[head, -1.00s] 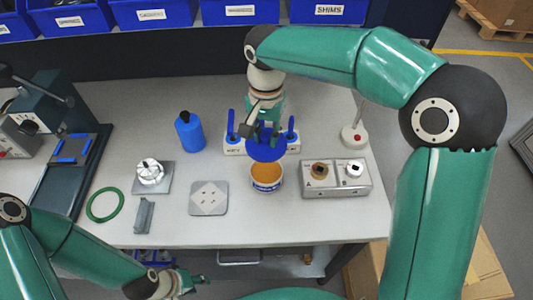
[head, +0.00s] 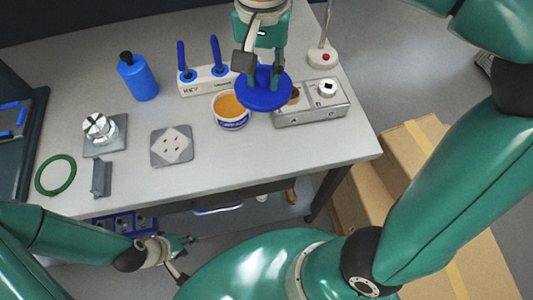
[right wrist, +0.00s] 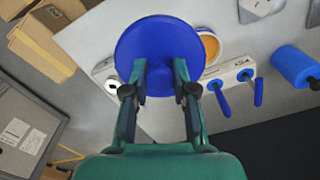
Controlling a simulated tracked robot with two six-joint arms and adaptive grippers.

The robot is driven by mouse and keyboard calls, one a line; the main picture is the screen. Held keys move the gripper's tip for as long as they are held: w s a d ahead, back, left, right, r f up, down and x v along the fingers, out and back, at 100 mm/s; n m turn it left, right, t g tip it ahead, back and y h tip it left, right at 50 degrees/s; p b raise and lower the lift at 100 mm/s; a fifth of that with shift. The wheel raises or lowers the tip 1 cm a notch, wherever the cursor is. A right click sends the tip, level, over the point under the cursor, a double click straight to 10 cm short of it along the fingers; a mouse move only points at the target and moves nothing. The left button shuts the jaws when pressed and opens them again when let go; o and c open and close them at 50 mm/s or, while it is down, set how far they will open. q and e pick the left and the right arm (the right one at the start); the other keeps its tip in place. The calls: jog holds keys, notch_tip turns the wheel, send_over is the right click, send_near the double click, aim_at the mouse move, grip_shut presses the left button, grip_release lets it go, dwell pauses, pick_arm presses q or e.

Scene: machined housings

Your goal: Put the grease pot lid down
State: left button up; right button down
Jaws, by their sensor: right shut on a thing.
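The blue round grease pot lid (head: 265,95) is in my right gripper (head: 263,80), which is shut on the knob on its top. In the head view the lid hangs right of the grease pot (head: 231,117) and covers part of the grey box's left end. The pot is open, with orange-brown grease showing. The right wrist view shows the lid (right wrist: 160,45) between my fingertips (right wrist: 160,82), with the pot (right wrist: 208,44) partly behind it. My left gripper (head: 188,241) is low, in front of the table edge; its fingers are too small to read.
A grey square plate (head: 171,146) lies left of the pot. The front table strip (head: 275,160) is clear.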

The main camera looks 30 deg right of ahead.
aim_at(267, 147)
jog(key=shift+s+d+f+b, duration=0.15)
jog(key=shift+s+f+b, duration=0.35)
jog(key=shift+b, duration=0.15)
jog(key=shift+f, duration=0.35)
pick_arm(q)
notch_tip(267, 147, down, 5)
jog(key=b, duration=0.2)
jog(key=shift+f+b, duration=0.1)
jog(key=shift+b, duration=0.3)
pick_arm(e)
notch_tip(267, 147, down, 19)
jog(key=shift+f, duration=0.1)
jog(key=shift+f, duration=0.1)
pick_arm(q)
jog(key=shift+f, duration=0.1)
pick_arm(e)
jog(key=c, duration=0.9)
grip_release()
jog(key=shift+r, duration=0.3)
pick_arm(q)
jog(key=shift+r+p, duration=0.8)
jog(key=shift+r, duration=0.1)
pick_arm(e)
notch_tip(267, 147, up, 12)
jog(key=shift+f, duration=0.1)
